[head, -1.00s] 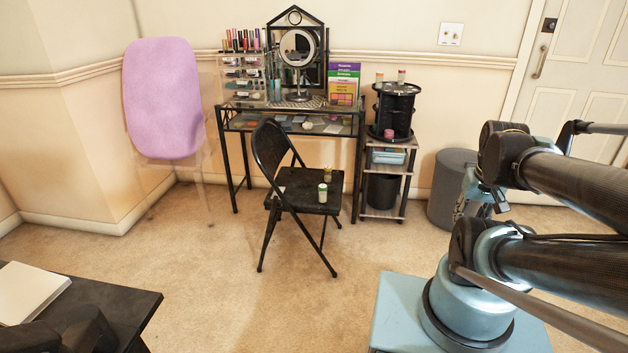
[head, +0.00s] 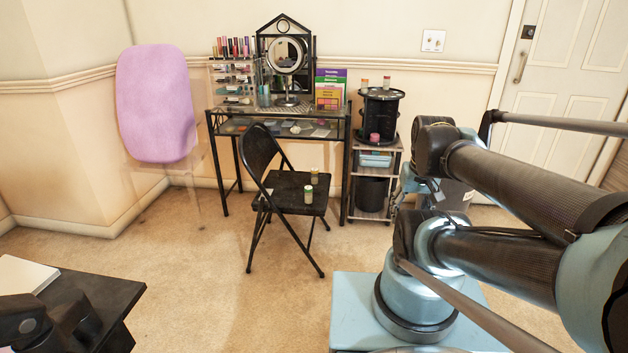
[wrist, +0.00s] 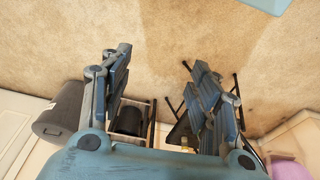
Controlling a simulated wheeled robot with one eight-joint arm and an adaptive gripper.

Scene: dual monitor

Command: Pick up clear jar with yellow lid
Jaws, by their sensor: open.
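Two small jars stand upright on the black folding chair's seat (head: 290,192). The rear jar (head: 314,177) looks yellowish at the top, and the front jar (head: 308,194) is pale with a greenish top. They are too small to tell surely which one is clear with a yellow lid. My gripper (wrist: 157,62) is open and empty in the wrist view, its fingers wide apart over carpet. The chair shows beyond the right finger there, partly covered by it. In the head view my gripper is mostly hidden behind my arm, right of the chair and apart from the jars.
A glass-topped vanity (head: 238,127) stands behind the chair. A shelf cart (head: 374,144) with a black round organizer (head: 383,112) is right of it. A grey bin (head: 456,196) is partly behind my arm. The carpet (head: 200,290) left of the chair is clear.

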